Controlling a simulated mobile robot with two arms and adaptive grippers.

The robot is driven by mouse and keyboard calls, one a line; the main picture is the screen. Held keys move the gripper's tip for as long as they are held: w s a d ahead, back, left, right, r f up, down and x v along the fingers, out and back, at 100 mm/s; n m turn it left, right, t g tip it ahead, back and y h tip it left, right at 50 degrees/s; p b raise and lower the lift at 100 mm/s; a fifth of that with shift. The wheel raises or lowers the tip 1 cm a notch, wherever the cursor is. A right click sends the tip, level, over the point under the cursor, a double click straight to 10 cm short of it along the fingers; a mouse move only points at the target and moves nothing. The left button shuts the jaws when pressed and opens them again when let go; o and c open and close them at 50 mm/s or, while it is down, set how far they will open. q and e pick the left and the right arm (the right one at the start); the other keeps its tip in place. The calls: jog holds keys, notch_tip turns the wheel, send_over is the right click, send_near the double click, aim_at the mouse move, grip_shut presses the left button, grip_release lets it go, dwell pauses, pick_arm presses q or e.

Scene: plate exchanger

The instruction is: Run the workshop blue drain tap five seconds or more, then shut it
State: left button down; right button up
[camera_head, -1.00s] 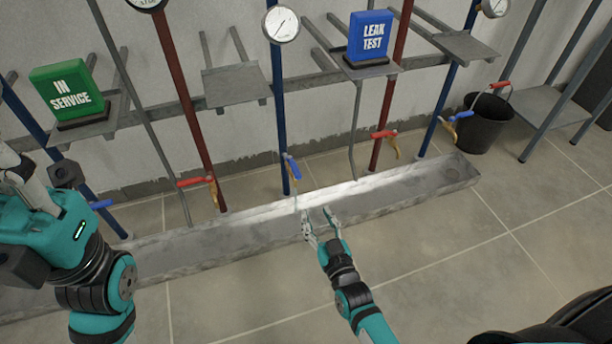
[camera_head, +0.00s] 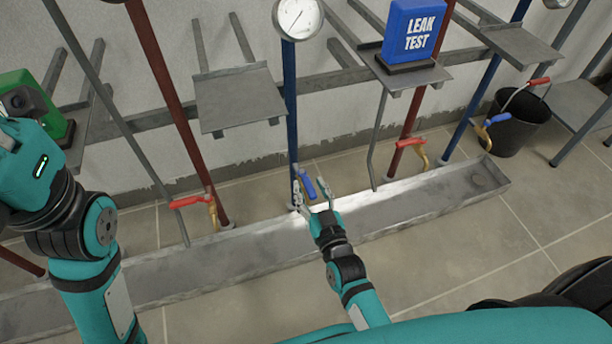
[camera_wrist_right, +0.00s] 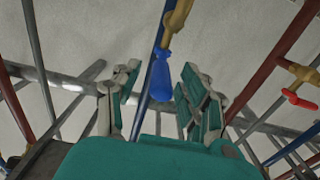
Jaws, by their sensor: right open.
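The blue-handled tap (camera_head: 308,187) is low on the middle blue pipe (camera_head: 291,95), above the trough. Its handle slants down. My right gripper (camera_head: 312,191) is open at this tap, with its fingers pointing up at it. In the right wrist view, the blue handle (camera_wrist_right: 160,77) shows between the two spread fingers (camera_wrist_right: 161,88), below a brass body (camera_wrist_right: 178,20). I cannot tell whether either finger touches it. I cannot make out whether water runs. Another blue-handled tap (camera_head: 497,119) is on the blue pipe at right. My left arm is at the left edge; its gripper is out of view.
A long grey trough (camera_head: 420,205) runs along the floor. Red taps (camera_head: 190,202) (camera_head: 409,143) flank the middle one. A blue LEAK TEST sign (camera_head: 415,32) and an empty shelf (camera_head: 233,100) are above. A black bucket (camera_head: 518,125) stands at right. A green sign (camera_head: 25,92) is partly hidden.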

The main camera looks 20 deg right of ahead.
jog(key=shift+w, duration=0.25)
grip_shut()
dwell(0.3)
